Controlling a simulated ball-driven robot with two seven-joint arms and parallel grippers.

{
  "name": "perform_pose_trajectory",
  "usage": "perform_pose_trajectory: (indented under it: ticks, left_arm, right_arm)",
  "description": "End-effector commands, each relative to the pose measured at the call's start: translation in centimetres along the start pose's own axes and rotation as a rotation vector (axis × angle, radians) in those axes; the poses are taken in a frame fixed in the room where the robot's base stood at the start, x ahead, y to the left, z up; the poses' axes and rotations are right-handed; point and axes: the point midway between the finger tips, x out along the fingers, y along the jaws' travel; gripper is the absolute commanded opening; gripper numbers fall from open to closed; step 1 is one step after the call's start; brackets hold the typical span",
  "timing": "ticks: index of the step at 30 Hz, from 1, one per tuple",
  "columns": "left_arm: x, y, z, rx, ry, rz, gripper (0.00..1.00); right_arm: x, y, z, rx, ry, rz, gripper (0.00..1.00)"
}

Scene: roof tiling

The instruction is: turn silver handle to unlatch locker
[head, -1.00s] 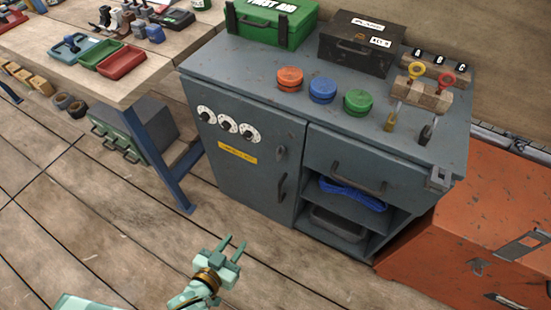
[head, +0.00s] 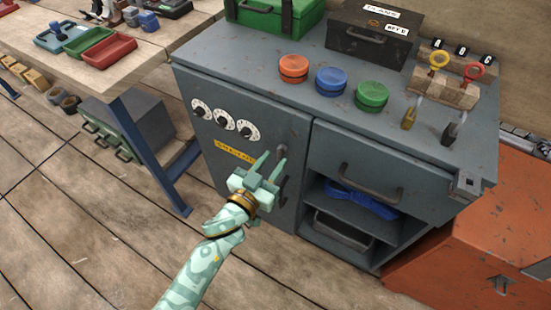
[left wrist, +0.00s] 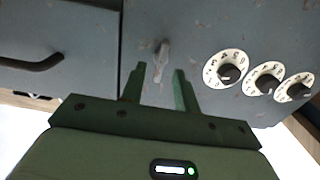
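The grey locker (head: 240,90) has a door on its left side with three white dials (head: 223,120) and a yellow label (head: 234,152). A small silver handle (head: 281,150) sits on the door near its right edge. In the left wrist view the silver handle (left wrist: 161,52) stands upright, just beyond the fingertips and between their lines. My left gripper (head: 271,162) is open and empty in front of the door; its fingers (left wrist: 160,72) are apart. My right gripper is not in view.
Orange (head: 293,68), blue (head: 331,79) and green (head: 371,95) round pieces sit on the locker top. A drawer (head: 375,170) and open shelves are right of the door. A workbench (head: 125,75) stands left, an orange metal box (head: 470,240) right. The floor in front is clear.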

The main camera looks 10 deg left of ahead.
Motion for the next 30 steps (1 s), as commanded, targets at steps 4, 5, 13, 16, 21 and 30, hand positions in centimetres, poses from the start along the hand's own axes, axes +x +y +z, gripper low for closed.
perform_pose_trajectory:
  ticks: [4, 5, 13, 16, 21, 30]
  left_arm:
    - [1.4, 0.0, 0.1, 0.000, -0.001, -0.001, 0.31]
    - [1.6, 0.0, 0.1, 0.000, -0.001, 0.000, 0.31]
    - [1.8, 0.0, 0.0, 0.000, 0.000, 0.000, 0.31]
    - [1.8, 0.0, 0.0, 0.000, 0.000, 0.000, 0.11]
    - [1.8, 0.0, 0.0, 0.000, -0.001, 0.000, 0.00]
    - [1.8, 0.0, 0.0, 0.042, -0.001, -0.001, 0.00]
  right_arm:
    - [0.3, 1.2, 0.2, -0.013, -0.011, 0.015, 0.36]
    - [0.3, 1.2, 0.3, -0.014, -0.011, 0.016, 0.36]
    - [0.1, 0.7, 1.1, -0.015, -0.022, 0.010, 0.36]
    - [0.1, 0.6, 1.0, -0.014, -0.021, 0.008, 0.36]
    - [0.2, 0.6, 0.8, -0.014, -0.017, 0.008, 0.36]
    - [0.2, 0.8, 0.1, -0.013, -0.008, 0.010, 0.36]
